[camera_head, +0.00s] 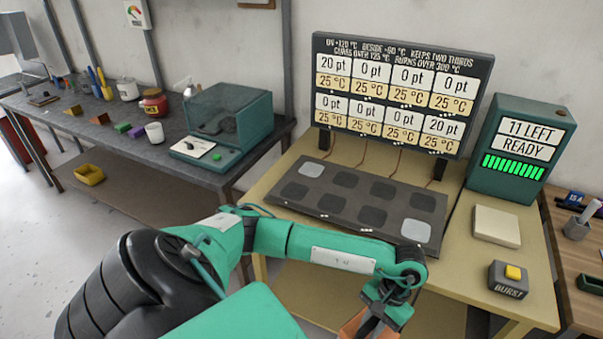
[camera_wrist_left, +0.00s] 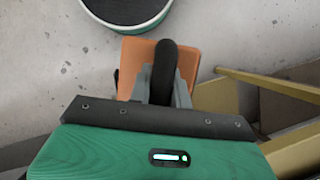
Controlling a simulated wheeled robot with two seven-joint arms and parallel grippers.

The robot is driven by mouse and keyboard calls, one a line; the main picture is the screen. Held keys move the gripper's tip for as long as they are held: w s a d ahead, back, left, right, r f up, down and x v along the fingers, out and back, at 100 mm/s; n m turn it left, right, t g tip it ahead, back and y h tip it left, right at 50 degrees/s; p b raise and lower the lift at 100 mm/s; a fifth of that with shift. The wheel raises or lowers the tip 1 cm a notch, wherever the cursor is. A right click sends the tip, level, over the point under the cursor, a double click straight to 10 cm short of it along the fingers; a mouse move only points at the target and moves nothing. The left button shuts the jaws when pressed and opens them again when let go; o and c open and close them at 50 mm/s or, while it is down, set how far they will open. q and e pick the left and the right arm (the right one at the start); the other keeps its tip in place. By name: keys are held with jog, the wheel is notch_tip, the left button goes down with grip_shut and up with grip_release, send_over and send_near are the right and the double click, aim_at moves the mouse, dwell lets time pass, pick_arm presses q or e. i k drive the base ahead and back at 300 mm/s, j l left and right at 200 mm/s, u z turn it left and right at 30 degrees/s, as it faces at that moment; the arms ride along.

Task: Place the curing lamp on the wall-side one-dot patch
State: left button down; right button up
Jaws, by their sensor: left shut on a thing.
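My left gripper (camera_head: 374,318) is shut on an orange block with a dark handle, which looks like the curing lamp (camera_head: 352,324). It hangs in front of the bench's near edge, low in the head view and partly cut off. In the left wrist view the orange lamp (camera_wrist_left: 190,66) shows with its black grip between the fingers. The dark plate (camera_head: 345,190) on the bench bears two rows of square patches. The wall-side one-dot patch (camera_head: 311,169) is the light grey one at the far left, with nothing on it. My right gripper is not in view.
The board (camera_head: 400,90) behind the plate reads 20 pt top left and bottom right, 25 °C everywhere. A teal box (camera_head: 520,145) reads "11 LEFT READY". A pale pad (camera_head: 496,226) and a yellow BURST button (camera_head: 512,272) stand right of the plate. My arm passes before the plate.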

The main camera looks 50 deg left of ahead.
aim_at(312, 170)
jog(key=k+j, duration=0.1)
jog(key=j, duration=0.25)
jog(key=k+j, duration=0.1)
jog(key=j, duration=0.25)
jog(key=k+j, duration=0.15)
jog(key=j, duration=0.2)
jog(key=k+j, duration=0.1)
jog(key=j, duration=0.25)
jog(key=k+j, duration=0.1)
jog(key=j, duration=0.25)
